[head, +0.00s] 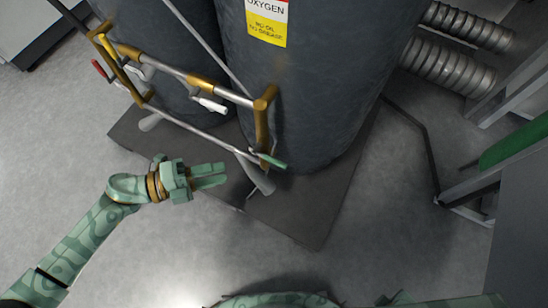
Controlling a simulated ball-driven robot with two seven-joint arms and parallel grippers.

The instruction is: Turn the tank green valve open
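The green valve handle (269,159) sits at the lower right end of the pipe frame, in front of the right dark tank (325,90). It points down and to the right. My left gripper (225,175) is left of the handle and slightly lower in the picture, apart from it. Its two fingers point right, toward the handle, with a narrow gap and nothing between them. My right gripper is not in view.
The brass and steel pipe frame (185,75) carries white handles (212,105) and a red handle (99,68). The tanks stand on a dark base plate (300,215). Ribbed hoses (450,68) and a metal frame with a green cylinder (515,143) are at right. Floor at left is clear.

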